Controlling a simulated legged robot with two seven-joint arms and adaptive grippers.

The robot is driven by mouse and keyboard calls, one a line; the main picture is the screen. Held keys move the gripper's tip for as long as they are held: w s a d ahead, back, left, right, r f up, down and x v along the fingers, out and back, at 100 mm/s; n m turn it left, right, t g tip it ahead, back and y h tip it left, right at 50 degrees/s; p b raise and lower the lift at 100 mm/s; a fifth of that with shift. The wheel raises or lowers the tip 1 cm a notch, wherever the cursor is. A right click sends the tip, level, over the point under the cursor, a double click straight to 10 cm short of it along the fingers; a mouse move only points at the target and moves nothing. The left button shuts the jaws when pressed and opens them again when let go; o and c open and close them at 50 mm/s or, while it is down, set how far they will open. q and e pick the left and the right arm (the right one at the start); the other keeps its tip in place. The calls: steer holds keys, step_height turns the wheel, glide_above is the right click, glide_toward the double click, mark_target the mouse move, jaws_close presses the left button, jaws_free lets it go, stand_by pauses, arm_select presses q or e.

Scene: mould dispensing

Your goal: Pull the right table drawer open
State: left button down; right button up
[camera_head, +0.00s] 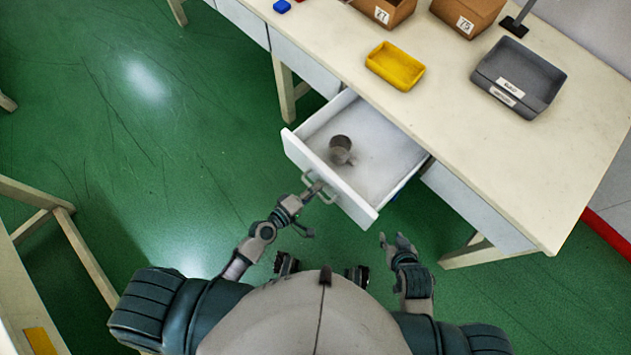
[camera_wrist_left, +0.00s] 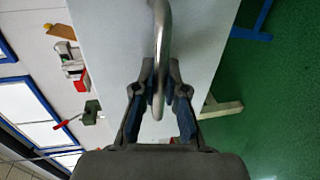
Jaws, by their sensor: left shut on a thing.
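A white table drawer (camera_head: 375,138) stands pulled out from under the table in the head view. A round grey-brown object (camera_head: 341,146) lies inside it. The drawer's metal handle (camera_head: 319,189) is on its front. My left gripper (camera_head: 314,191) is shut on this handle. In the left wrist view the curved handle (camera_wrist_left: 161,55) passes between the fingers of my left gripper (camera_wrist_left: 160,100), with the white drawer front (camera_wrist_left: 205,45) behind it. My right gripper (camera_head: 398,241) is apart from the drawer, to its lower right; its fingers look spread and nothing shows in them.
The table (camera_head: 490,150) carries a yellow tray (camera_head: 395,66), a grey bin (camera_head: 518,77) and brown boxes (camera_head: 468,14). A white panel (camera_head: 475,205) is right of the open drawer. A wooden frame (camera_head: 75,245) stands at left. Green floor (camera_head: 150,130) is clear left of the drawer.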

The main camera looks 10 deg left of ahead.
arm_select(q)
steer(key=shift+s+d+f, duration=0.2)
steer(key=shift+s+f, duration=0.05)
steer(key=shift+f, duration=0.15)
steer(key=c, duration=1.2)
jaws_free()
steer(key=shift+w+r, duration=0.15)
steer(key=shift+r, duration=0.1)
steer(key=v, duration=1.2)
steer(key=shift+w, duration=0.1)
